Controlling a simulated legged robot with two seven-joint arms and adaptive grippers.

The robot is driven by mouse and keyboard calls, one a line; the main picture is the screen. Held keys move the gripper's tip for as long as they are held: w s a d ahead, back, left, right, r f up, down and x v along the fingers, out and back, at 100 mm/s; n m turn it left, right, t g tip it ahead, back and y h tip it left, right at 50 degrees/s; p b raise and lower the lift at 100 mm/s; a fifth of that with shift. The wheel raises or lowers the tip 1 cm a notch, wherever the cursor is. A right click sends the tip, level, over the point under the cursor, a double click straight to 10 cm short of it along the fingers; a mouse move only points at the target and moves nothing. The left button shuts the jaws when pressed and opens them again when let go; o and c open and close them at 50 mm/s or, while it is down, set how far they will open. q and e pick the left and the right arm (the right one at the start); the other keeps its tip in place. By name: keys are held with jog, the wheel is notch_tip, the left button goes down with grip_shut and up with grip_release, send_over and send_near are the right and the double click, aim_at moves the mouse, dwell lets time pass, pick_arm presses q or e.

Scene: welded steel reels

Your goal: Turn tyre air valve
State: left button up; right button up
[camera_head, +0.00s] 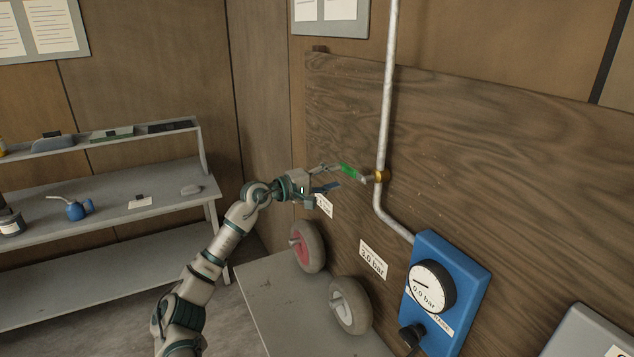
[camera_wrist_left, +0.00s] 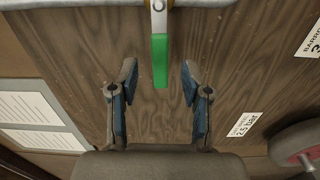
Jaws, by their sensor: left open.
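The air valve has a brass body (camera_head: 381,176) on a grey pipe and a lever with a green handle (camera_head: 352,172). The lever sticks out to the left of the pipe. My left gripper (camera_head: 331,177) is open and empty, just left of the handle's end. In the left wrist view the green handle (camera_wrist_left: 160,62) points down between the two spread fingertips of my left gripper (camera_wrist_left: 158,76), with a gap on both sides. I cannot tell how far it is in depth. My right gripper is not in view.
A blue box with a round gauge (camera_head: 432,288) reading 0.0 bar hangs at the pipe's lower end. Two wheels, one with a red hub (camera_head: 308,247) and one with a grey hub (camera_head: 350,305), stand against the wooden board (camera_head: 500,160). A grey workbench (camera_head: 110,205) stands left.

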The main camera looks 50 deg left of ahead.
pick_arm(q)
jog(key=shift+v, duration=2.65)
jog(key=shift+f, duration=0.15)
